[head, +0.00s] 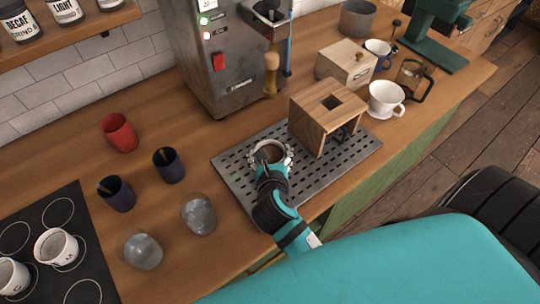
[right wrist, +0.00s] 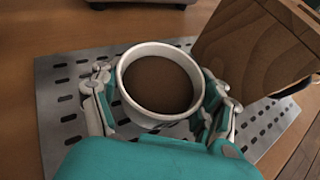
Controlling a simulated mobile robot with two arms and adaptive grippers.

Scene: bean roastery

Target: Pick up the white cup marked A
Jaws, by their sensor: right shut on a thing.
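A white cup (right wrist: 127,88) with brown contents is between the fingers of my right gripper (right wrist: 160,108) in the right wrist view. The fingers press on it from both sides, and the gripper is shut on it. In the head view the cup (head: 270,147) and my right gripper (head: 270,158) are over the perforated metal tray (head: 232,172). I cannot tell whether the cup touches the tray. No letter shows on this cup from these angles. My left gripper is not in view.
The wooden box stand (head: 312,122) stands close right of the held cup, on the tray. The coffee machine (head: 212,60) is behind. Glasses (head: 198,214), dark cups (head: 168,165) and a red cup (head: 119,132) stand left. Two white cups (head: 55,248) (head: 12,277) are on a black mat (head: 75,206).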

